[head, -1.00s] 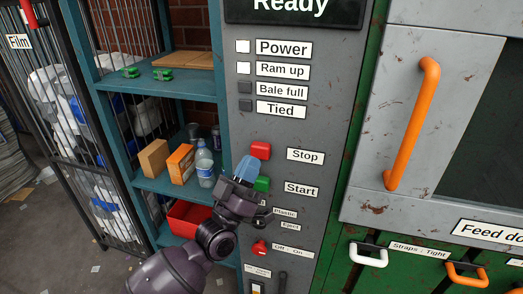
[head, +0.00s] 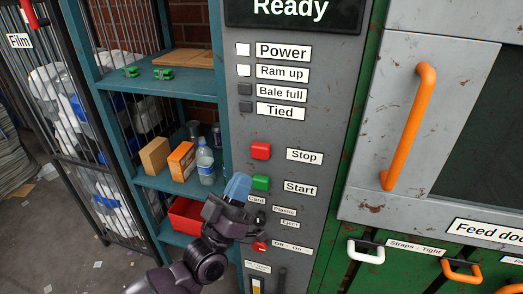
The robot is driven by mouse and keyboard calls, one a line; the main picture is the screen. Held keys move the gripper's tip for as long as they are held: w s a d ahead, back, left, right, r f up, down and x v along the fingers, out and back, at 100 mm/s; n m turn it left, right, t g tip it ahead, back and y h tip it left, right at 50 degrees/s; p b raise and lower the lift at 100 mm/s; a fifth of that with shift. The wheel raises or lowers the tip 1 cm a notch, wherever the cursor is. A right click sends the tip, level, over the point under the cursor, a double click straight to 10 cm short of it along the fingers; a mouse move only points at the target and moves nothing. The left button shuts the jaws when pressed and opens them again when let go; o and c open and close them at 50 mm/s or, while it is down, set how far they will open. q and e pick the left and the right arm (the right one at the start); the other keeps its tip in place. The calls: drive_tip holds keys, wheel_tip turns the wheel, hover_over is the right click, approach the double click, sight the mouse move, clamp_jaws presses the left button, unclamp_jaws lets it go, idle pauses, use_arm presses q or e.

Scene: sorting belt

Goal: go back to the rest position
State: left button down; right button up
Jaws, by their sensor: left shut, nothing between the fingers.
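My left gripper (head: 237,187) is shut and empty, its blue fingertips pointing up. It is in front of the grey control panel (head: 318,135), left of the green Start button (head: 261,183) and below the red Stop button (head: 261,151). A small gap shows between the fingertips and the green button in the picture. My gripper and wrist partly cover the lower panel near the Card and Plastic labels. My right gripper is not in view.
A teal shelf (head: 180,188) left of the panel holds a water bottle (head: 205,164), boxes (head: 181,161) and a red bin (head: 187,216). At right is the feed door with an orange handle (head: 408,125). Open floor (head: 95,262) shows at lower left.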

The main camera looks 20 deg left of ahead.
use_arm(q)
drive_tip(key=a+f+m+g+y, duration=0.35)
drive_tip(key=f+g, duration=0.55)
drive_tip(key=f, duration=0.8)
drive_tip(key=s+a+f+n+g+y, duration=0.2)
drive_tip(key=s+a+f+g+y, duration=0.2)
drive_tip(key=s+a+f, duration=0.5)
drive_tip(key=s+f+y, duration=0.1)
drive_tip(key=s+f, duration=0.4)
drive_tip(key=s, duration=0.1)
drive_tip(key=shift+n+y, duration=0.35)
drive_tip(key=shift+f, duration=0.1)
